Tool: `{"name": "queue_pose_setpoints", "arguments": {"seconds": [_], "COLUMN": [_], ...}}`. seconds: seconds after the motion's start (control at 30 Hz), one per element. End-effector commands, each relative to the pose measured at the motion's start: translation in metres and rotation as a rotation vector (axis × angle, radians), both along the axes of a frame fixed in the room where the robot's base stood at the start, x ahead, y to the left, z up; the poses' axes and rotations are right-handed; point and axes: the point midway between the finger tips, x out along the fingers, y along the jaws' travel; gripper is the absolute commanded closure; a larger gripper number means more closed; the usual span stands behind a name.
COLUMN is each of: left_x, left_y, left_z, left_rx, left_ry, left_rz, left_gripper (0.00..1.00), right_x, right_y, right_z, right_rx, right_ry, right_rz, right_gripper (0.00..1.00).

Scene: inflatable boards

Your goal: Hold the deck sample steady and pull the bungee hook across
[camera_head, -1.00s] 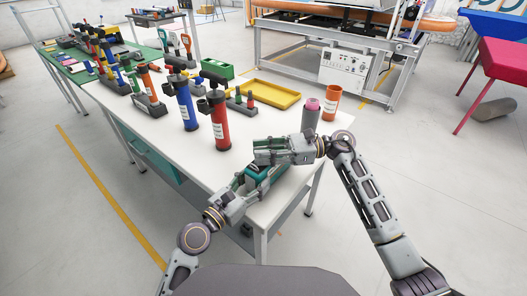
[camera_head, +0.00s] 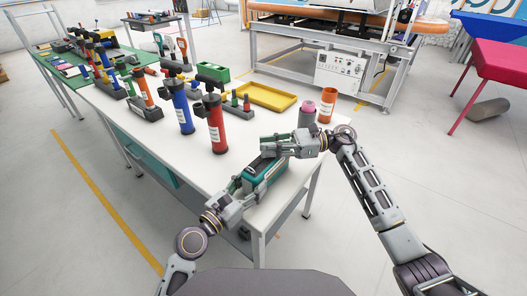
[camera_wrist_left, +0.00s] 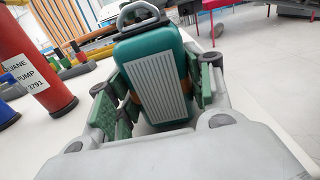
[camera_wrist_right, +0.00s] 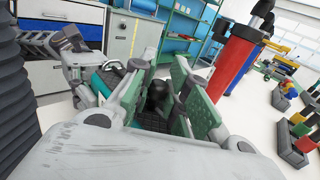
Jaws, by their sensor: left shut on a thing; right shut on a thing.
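The deck sample (camera_head: 264,176) is a teal block with a grey ribbed top, lying at the near end of the white table. My left gripper (camera_wrist_left: 158,88) is shut around it, a green-padded finger on each side. A grey loop (camera_wrist_left: 137,13) stands at its far end in the left wrist view; I cannot tell whether this is the bungee hook. My right gripper (camera_head: 276,148) is just beyond the sample's far end. In the right wrist view it is shut on a small dark part (camera_wrist_right: 157,98), apparently the hook, mostly hidden by the fingers.
A red pump (camera_head: 216,125) and a blue pump (camera_head: 181,108) stand left of my right gripper. An orange cup (camera_head: 326,105) and a grey cylinder with a pink top (camera_head: 307,113) stand close behind my right wrist. A yellow tray (camera_head: 266,97) lies farther back.

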Motion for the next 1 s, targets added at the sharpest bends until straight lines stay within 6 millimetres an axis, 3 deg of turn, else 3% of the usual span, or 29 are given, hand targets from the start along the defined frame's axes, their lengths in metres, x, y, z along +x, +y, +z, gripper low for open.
{"name": "queue_pose_setpoints", "arguments": {"seconds": [0.3,0.73,0.77,0.8,0.93,1.0], "left_x": [0.0,0.0,0.0,0.0,0.0,0.0], "left_y": [0.0,0.0,0.0,0.0,0.0,0.0], "left_z": [0.0,0.0,0.0,0.0,0.0,0.0], "left_rx": [-0.001,-0.001,-0.001,-0.001,0.0,0.0], "left_ry": [-0.001,-0.001,-0.001,-0.001,0.0,0.0], "left_rz": [-0.001,-0.001,-0.001,-0.001,-0.001,-0.001], "left_gripper": [0.76,0.76,0.76,0.76,0.76,0.76], "right_x": [0.027,0.033,0.033,0.033,0.033,0.033], "right_y": [-0.02,-0.025,-0.025,-0.025,-0.025,-0.024], "right_z": [-0.001,-0.001,-0.001,-0.001,-0.001,-0.001], "right_rx": [-0.003,-0.001,-0.001,-0.001,-0.001,-0.001], "right_ry": [0.002,0.001,0.001,0.001,0.001,0.001], "right_rz": [-0.004,-0.006,-0.006,-0.006,-0.006,-0.005], "right_gripper": [1.0,1.0,0.82,0.77,0.6,0.6]}}
